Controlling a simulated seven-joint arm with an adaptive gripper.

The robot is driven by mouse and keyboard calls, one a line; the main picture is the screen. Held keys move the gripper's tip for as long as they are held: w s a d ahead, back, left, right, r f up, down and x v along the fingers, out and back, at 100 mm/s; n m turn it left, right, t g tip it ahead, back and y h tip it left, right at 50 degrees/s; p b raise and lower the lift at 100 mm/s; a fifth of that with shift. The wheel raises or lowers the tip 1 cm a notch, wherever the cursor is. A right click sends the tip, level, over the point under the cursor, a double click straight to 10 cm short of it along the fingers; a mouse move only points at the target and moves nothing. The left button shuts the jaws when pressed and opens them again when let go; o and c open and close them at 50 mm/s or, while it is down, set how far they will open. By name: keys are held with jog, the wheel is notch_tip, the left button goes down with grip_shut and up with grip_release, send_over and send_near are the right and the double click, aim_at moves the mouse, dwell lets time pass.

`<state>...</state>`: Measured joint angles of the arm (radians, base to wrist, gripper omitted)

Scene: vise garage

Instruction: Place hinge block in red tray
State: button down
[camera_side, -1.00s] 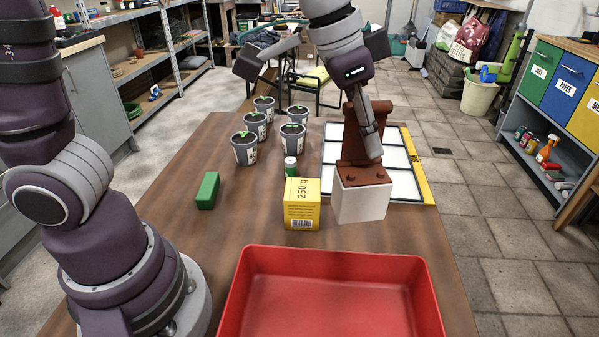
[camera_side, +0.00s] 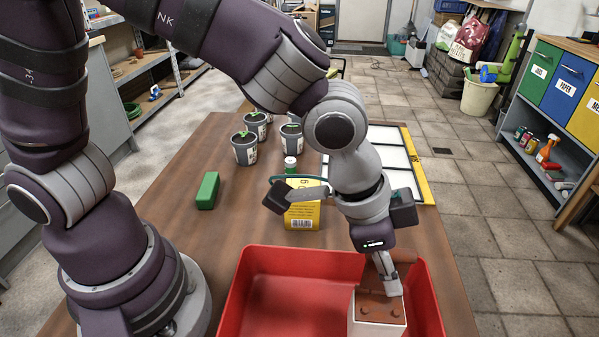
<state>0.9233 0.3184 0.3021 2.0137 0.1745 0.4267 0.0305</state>
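The hinge block, a white block (camera_side: 377,328) with a brown hinge on top, is at the right side of the red tray (camera_side: 232,300), within its outline. Its lower end is cut off by the picture's bottom edge, so I cannot tell whether it touches the tray floor. My gripper (camera_side: 388,280) points down at the block, its finger against the brown upright plate of the hinge. It looks shut on that plate; the far finger is hidden.
A yellow box (camera_side: 302,215) marked 250 g stands behind the tray, partly covered by my arm. A green block (camera_side: 207,190) lies to the left. Potted seedlings (camera_side: 245,149) and a white-panelled frame (camera_side: 398,158) are farther back. The tray's left half is clear.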

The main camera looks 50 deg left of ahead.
aim_at(378, 288)
notch_tip(378, 288, down, 4)
jog(key=shift+f, duration=0.25)
jog(key=shift+f, duration=0.15)
jog(key=c, duration=1.2)
grip_release()
jog(key=shift+c, duration=0.2)
jog(key=v, duration=1.2)
jog(key=s+a+r+n+t+y, duration=0.2)
jog(key=a+n, duration=0.7)
jog(key=a, duration=0.7)
jog(key=shift+s+a+r+y, duration=0.35)
jog(key=shift+s+y, duration=0.15)
jog(key=shift+y, duration=0.2)
